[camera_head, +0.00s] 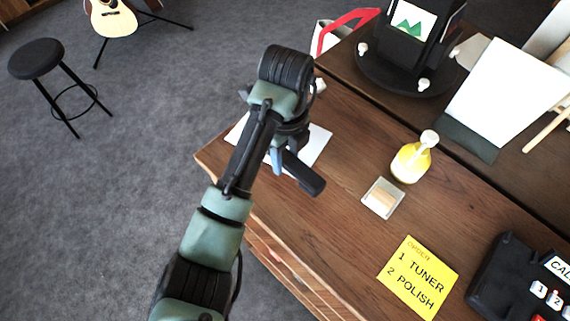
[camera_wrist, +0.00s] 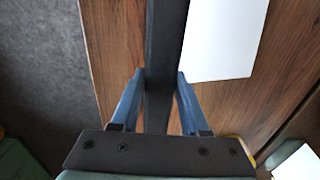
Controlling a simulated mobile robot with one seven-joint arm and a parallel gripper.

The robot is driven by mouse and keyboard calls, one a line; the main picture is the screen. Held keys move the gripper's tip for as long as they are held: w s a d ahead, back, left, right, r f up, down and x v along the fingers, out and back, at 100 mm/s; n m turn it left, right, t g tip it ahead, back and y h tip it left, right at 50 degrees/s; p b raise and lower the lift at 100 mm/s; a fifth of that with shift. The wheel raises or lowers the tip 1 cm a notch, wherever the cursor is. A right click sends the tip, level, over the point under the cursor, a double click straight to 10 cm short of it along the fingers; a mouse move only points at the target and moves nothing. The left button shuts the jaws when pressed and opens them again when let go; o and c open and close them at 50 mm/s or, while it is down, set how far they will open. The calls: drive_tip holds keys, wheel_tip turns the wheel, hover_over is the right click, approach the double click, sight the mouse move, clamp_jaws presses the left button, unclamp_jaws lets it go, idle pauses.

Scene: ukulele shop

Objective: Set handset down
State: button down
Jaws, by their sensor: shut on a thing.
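My gripper (camera_head: 277,158) is over the left end of the wooden counter. In the wrist view my gripper's blue fingers (camera_wrist: 160,76) are closed on both sides of the black handset (camera_wrist: 163,40), which runs between them as a long dark bar. In the head view one end of the handset (camera_head: 303,174) sticks out to the lower right of my gripper; the rest is hidden behind the arm. I cannot tell how high it is above the counter. The black phone base (camera_head: 510,280), with number keys and a partly cut-off "CALL" label, sits at the lower right.
A white sheet (camera_head: 318,140) lies beneath my gripper on the counter (camera_head: 345,235). A yellow order note (camera_head: 418,277), a small tray (camera_head: 381,208) with a tan block, and a yellow bottle (camera_head: 410,163) stand to the right. A black round stand (camera_head: 400,75) is behind.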

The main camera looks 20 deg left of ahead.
sight(285, 174)
drive_tip(key=shift+f+p, duration=0.35)
drive_tip(key=shift+f, duration=1.2)
drive_tip(key=shift+f, duration=0.15)
drive_tip(key=shift+c, duration=2)
unclamp_jaws()
